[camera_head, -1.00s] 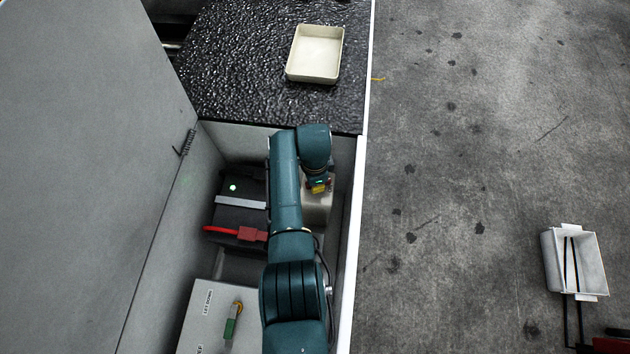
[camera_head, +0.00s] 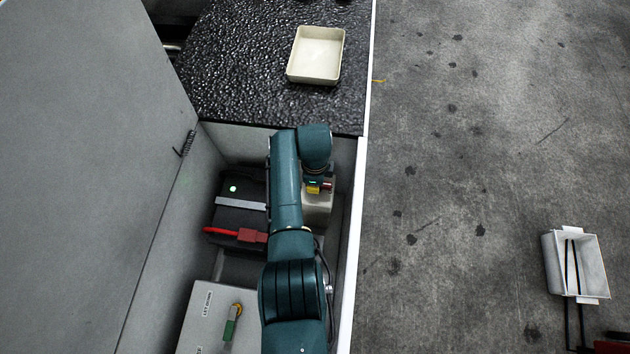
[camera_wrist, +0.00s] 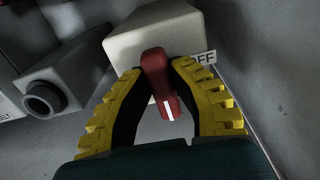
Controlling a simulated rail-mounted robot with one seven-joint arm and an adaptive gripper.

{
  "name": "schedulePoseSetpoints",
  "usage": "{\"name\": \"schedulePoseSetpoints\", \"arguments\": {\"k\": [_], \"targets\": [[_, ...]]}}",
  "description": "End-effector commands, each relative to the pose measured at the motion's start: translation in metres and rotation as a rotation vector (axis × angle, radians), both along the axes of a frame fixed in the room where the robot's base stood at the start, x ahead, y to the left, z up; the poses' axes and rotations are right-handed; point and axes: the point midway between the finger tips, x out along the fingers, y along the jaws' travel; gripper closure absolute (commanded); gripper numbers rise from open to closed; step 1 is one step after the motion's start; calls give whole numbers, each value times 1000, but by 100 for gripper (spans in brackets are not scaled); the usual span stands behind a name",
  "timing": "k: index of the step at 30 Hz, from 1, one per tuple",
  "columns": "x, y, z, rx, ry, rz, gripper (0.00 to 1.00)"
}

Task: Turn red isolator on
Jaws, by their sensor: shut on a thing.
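The red isolator handle (camera_wrist: 158,78) shows in the wrist view on the front of a pale box (camera_wrist: 150,35), with a white mark at its near end. A partly covered label ending in "FF" (camera_wrist: 203,58) is beside it. My gripper (camera_wrist: 157,68) has its yellow-ribbed fingers closed on the handle from both sides. The handle is slightly tilted. In the head view my gripper (camera_head: 318,187) is down in the compartment at the pale isolator box (camera_head: 318,208), and my arm hides part of that area.
A dark unit with a green light (camera_head: 233,188) and a red connector with cable (camera_head: 250,235) lie left of my arm. A grey panel with a green-handled switch (camera_head: 232,322) is nearer. Compartment walls (camera_head: 350,235) are close on the right. A cream tray (camera_head: 317,55) sits on the belt.

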Motion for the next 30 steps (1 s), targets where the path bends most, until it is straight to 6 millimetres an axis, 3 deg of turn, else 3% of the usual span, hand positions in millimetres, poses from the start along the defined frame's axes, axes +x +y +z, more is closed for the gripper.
{"name": "schedulePoseSetpoints", "arguments": {"k": [6, 7, 11, 22, 30], "targets": [[-2, 0, -4, 1, 5, -1, 100], [-2, 0, -4, 1, 5, -1, 72], [-2, 0, -3, 0, 3, 0, 50], [1, 0, 8, 1, -3, 1, 50], [1, 0, 71, 1, -5, 0, 50]]}}
